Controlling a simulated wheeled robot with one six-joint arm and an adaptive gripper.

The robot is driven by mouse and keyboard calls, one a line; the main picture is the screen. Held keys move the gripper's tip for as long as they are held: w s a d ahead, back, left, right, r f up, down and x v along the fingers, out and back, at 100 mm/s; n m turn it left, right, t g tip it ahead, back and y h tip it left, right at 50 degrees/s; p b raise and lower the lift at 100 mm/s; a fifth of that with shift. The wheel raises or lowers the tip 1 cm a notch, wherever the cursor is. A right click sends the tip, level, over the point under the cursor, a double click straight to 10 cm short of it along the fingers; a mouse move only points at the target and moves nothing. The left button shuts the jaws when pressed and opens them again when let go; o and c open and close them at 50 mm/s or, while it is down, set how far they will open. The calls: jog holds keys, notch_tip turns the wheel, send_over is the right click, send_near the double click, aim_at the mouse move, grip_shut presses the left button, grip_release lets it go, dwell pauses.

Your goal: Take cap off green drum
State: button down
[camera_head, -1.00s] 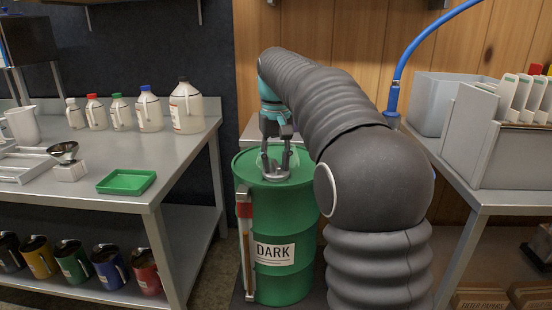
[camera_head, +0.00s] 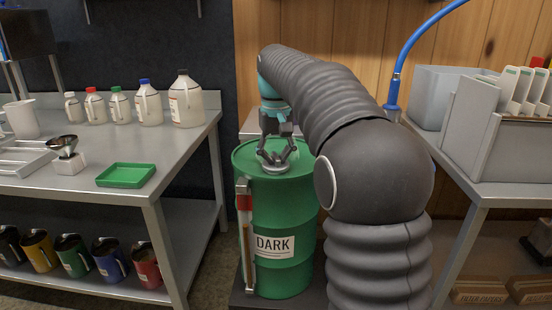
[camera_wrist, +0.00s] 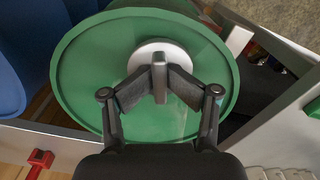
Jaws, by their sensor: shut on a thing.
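The green drum (camera_head: 291,215) stands upright with a "DARK" label on its front. A pale round cap (camera_head: 275,169) sits on its lid. In the wrist view the cap (camera_wrist: 148,53) is a light disc with a raised grey grip bar (camera_wrist: 160,82) on the green lid (camera_wrist: 80,75). My gripper (camera_head: 275,160) points down over the lid. Its fingers (camera_wrist: 160,90) are shut on the cap's grip bar from both sides. The cap appears seated on the lid; its underside is hidden.
A steel bench on the left holds several jugs (camera_head: 186,100) and a green tray (camera_head: 126,175), with mugs below. Grey bins (camera_head: 478,135) stand on the right bench. A blue drum (camera_wrist: 8,75) is beside the green one in the wrist view. A red-topped gauge (camera_head: 244,220) is at the drum's front.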

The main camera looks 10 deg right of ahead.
aim_at(276, 156)
jog(key=shift+f, duration=0.3)
jog(key=shift+r+p, duration=2.65)
jog(key=shift+p, duration=0.1)
jog(key=shift+w, duration=0.1)
